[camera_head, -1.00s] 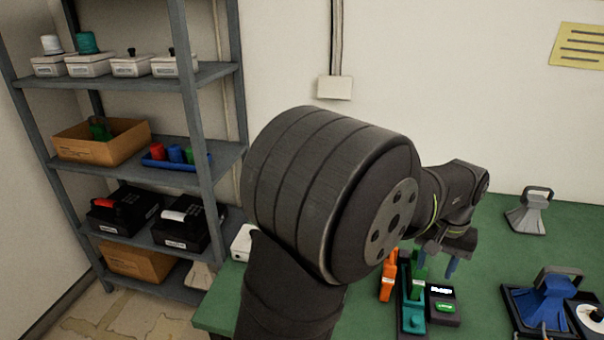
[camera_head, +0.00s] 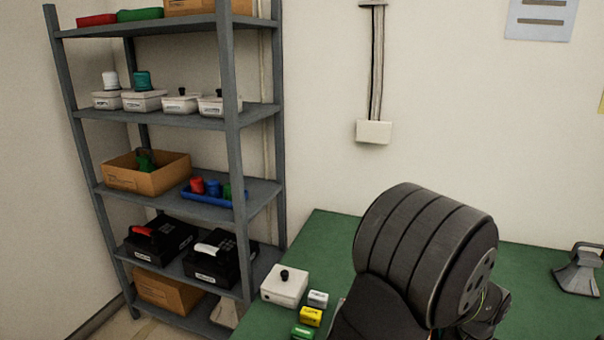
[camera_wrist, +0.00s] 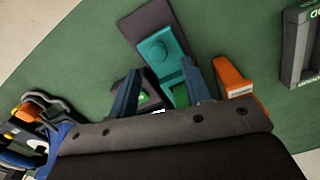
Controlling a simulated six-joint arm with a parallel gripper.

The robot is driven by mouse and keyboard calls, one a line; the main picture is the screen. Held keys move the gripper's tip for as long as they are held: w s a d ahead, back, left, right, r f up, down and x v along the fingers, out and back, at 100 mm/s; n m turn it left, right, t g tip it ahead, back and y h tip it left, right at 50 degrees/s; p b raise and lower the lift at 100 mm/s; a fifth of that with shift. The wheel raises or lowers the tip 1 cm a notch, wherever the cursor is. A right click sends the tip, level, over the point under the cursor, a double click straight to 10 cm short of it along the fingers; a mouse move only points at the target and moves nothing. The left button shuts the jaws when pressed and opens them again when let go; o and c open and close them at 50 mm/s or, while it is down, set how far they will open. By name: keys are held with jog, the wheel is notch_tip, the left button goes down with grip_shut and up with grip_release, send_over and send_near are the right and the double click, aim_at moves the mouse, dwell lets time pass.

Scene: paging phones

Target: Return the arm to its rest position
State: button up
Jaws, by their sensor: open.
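My arm (camera_head: 425,250) shows large in the head view, rising at the lower right over the green table; my gripper itself is hidden behind it or out of that picture. In the wrist view my gripper (camera_wrist: 162,88) shows two blue-grey fingers spread apart with nothing held between them. Beyond the fingers a teal and green phone-like piece (camera_wrist: 158,50) lies on a dark base. A dark box with a green button (camera_wrist: 145,96) is by the left finger. An orange piece (camera_wrist: 234,80) lies just right of the right finger.
A grey shelf (camera_head: 236,150) with boxes and trays stands at the left. A white lidded box (camera_head: 284,287) and small white, yellow and green blocks (camera_head: 311,316) sit on the table's left edge. A grey stand (camera_head: 578,270) is at the right. A blue device (camera_wrist: 65,132) shows in the wrist view.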

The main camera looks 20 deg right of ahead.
notch_tip(320, 180, down, 3)
jog(key=shift+f, duration=0.15)
jog(key=shift+s+a, duration=0.1)
dwell(0.3)
